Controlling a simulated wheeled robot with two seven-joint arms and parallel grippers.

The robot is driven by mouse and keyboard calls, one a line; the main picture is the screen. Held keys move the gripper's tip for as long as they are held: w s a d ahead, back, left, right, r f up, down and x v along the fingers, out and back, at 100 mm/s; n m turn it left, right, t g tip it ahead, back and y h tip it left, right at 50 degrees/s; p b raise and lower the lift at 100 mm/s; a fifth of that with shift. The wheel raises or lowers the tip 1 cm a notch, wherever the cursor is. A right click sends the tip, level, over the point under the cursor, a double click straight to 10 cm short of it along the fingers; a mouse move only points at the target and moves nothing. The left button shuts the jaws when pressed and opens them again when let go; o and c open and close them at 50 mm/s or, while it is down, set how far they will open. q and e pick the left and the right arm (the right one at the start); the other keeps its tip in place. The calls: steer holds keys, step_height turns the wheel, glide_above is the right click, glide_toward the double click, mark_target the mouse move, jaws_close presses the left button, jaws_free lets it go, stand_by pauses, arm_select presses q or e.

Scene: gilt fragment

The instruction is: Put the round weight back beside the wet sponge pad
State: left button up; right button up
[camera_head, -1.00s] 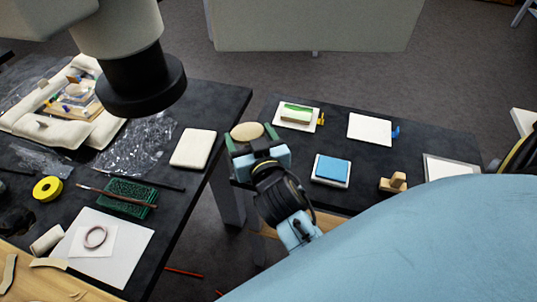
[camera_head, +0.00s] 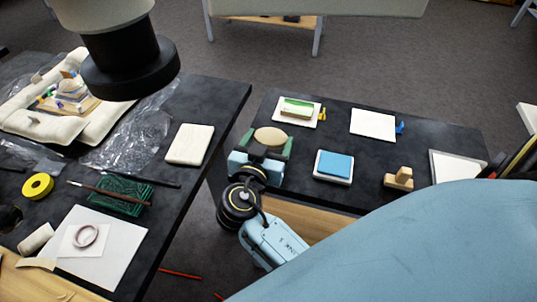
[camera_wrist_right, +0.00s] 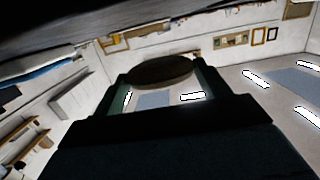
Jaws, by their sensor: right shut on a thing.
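The round weight (camera_head: 270,137) is a tan disc held between the green fingers of my right gripper (camera_head: 271,143). In the right wrist view the weight (camera_wrist_right: 163,72) is a dark disc spanning the two fingertips. The gripper is over the left end of the right-hand black table; its height above it is hard to judge. A blue pad (camera_head: 335,164) in a white tray, which looks like the sponge pad, lies to the right of the weight, apart from it. My left gripper is not seen; only part of its arm shows at the upper left.
On the right table are a green block (camera_head: 297,107) on a white tile, a white sheet (camera_head: 373,124), a wooden block (camera_head: 398,179) and a framed white panel (camera_head: 457,167). The left table (camera_head: 215,102) is cluttered. A floor gap separates the tables.

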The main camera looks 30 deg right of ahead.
steer(key=shift+f, duration=0.35)
steer(key=shift+f+b, duration=0.3)
steer(key=shift+f, duration=1.55)
steer(key=shift+f, duration=0.1)
steer(key=o, duration=1.3)
